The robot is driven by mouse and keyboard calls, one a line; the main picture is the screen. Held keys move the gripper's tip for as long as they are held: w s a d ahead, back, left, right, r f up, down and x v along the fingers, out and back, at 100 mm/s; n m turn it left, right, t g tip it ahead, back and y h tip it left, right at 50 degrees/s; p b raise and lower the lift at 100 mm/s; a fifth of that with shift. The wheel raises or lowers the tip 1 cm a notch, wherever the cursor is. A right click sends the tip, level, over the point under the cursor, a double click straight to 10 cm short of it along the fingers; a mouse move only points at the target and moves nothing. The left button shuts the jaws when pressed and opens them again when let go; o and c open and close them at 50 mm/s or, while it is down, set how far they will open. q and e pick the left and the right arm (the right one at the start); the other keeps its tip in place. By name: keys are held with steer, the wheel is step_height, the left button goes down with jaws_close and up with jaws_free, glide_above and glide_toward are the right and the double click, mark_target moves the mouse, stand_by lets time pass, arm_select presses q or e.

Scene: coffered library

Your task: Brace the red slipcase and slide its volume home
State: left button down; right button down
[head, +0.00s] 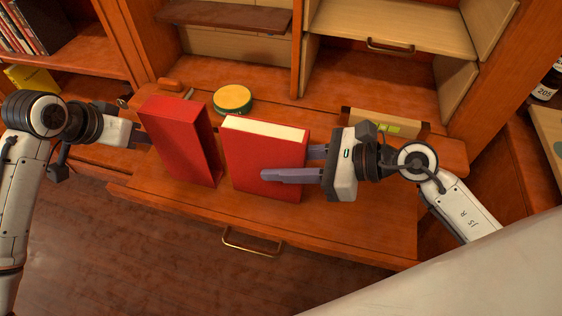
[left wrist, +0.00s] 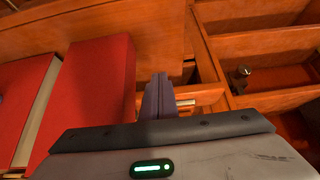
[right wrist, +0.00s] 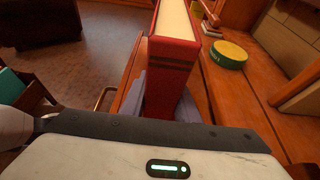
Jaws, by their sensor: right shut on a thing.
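The red slipcase (head: 172,138) stands upright on the wooden desk, left of the volume; it also shows in the left wrist view (left wrist: 98,95). The red volume (head: 262,158) stands upright a short gap to its right, cream page edges on top. Its banded spine (right wrist: 172,65) faces my right gripper. My right gripper (head: 288,164) is shut on the volume, one finger on each cover. My left gripper (head: 145,137) has its fingers together and empty at the slipcase's left side; I cannot tell whether they touch it. The slipcase's opening is not clearly visible.
A round yellow-topped green tin (head: 232,98) sits behind the gap. A tan box-like item (head: 385,125) lies behind my right gripper. Open wooden compartments (head: 390,30) rise at the back. A drawer handle (head: 250,245) is below the desk's front edge. The front desk strip is clear.

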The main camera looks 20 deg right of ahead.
mark_target(257, 158)
arm_select(q)
steer(key=shift+s+d, duration=0.45)
steer(key=shift+d, duration=0.2)
steer(key=shift+s+d, duration=0.4)
steer(key=shift+d, duration=0.2)
arm_select(e)
steer(key=shift+r, duration=0.15)
stand_by(3.2)
steer(key=shift+w, duration=0.1)
steer(key=shift+w+a, duration=0.45)
steer(key=shift+a, duration=0.25)
steer(key=shift+w+a, duration=0.4)
steer(key=shift+a, duration=0.2)
steer(key=shift+w+a, duration=0.4)
steer(key=shift+a, duration=0.2)
stand_by(1.4)
